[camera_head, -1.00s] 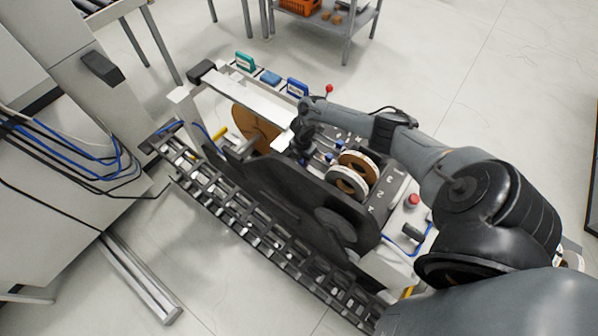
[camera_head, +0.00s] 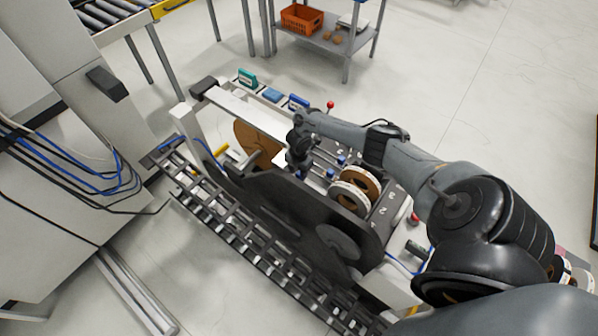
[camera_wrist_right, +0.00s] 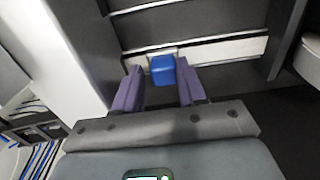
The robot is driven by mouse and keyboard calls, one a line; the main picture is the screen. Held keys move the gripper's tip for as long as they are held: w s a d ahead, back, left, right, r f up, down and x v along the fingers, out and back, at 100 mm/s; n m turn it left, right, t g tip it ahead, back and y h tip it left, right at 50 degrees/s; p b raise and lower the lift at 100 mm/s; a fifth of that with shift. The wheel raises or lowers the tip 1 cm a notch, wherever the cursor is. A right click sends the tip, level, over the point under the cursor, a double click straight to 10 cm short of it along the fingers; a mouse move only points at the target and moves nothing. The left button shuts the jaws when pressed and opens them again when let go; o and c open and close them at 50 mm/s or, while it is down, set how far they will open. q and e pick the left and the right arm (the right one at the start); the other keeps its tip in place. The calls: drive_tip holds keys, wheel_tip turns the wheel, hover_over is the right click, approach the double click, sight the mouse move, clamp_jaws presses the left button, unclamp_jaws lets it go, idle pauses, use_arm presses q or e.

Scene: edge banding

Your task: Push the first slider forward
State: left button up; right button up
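My right gripper (camera_head: 297,160) reaches over the edge banding machine from the right in the head view. In the right wrist view its two purple fingers (camera_wrist_right: 162,93) are apart, with a blue slider knob (camera_wrist_right: 163,70) between and just beyond their tips. I cannot tell whether either finger touches the knob. The knob sits on a pale rail (camera_wrist_right: 225,50). In the head view, other blue knobs (camera_head: 331,173) show to the right of the gripper; the knob at the fingers is hidden there by the arm. My left gripper is not in view.
Banding rolls (camera_head: 354,190) stand right of the gripper on the machine. A dark plate (camera_head: 290,205) and a roller track (camera_head: 240,233) run along the near side. A white bar (camera_head: 240,105) lies left of the gripper. Blue and teal boxes (camera_head: 247,78) sit behind.

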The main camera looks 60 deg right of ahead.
sight(299, 173)
wheel_tip(299, 173, up, 11)
drive_tip(key=p, duration=0.1)
drive_tip(key=shift+p, duration=0.3)
drive_tip(key=shift+f, duration=0.15)
